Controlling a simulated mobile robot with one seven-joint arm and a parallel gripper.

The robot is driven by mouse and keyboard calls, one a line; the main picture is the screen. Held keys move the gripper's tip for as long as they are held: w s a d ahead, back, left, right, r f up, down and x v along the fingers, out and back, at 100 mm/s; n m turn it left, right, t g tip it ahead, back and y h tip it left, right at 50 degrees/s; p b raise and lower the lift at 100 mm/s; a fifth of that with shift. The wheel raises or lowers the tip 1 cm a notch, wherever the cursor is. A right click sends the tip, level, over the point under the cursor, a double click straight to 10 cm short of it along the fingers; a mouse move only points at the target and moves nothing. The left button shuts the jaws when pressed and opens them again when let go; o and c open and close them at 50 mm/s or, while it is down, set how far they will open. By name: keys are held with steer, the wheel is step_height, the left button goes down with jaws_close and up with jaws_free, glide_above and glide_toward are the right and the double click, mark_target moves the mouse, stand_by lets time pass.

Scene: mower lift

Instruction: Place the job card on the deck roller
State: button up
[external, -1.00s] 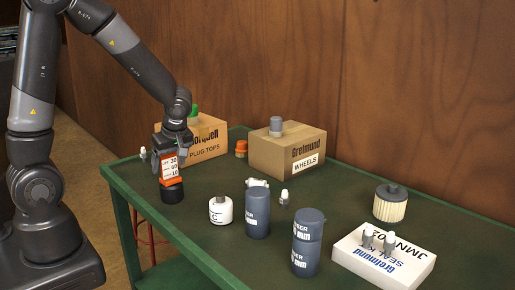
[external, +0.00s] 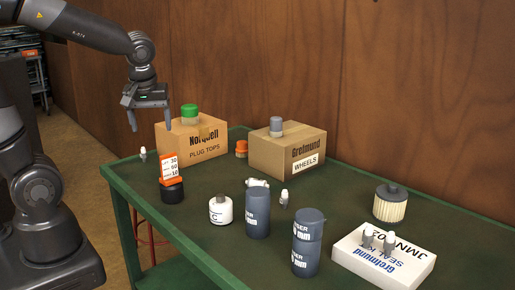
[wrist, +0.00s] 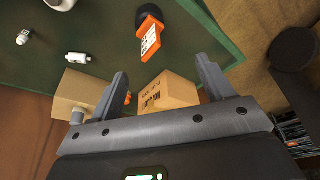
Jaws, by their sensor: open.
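The job card looks to be the orange-edged white card with dark print (external: 169,167). It stands upright on a short black cylinder (external: 173,191), which looks to be the deck roller, at the left part of the green bench. In the wrist view the card (wrist: 149,40) and black cylinder (wrist: 149,14) show near the top; their exact contact is hard to tell. My gripper (external: 150,122) is open and empty, above and to the left of the card, clear of it. Its two spread fingers also show in the wrist view (wrist: 163,75).
A Norquell box (external: 205,146) with a green cap and a Grelmund wheels box (external: 288,150) stand along the wall.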

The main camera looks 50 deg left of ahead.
steer(key=s+r+m+t+h, duration=0.2)
steer(key=s+r+m, duration=0.3)
steer(key=m, duration=0.5)
steer(key=shift+s+d+m+t, duration=0.3)
steer(key=shift+s+t, duration=0.5)
steer(key=shift+s, duration=0.5)
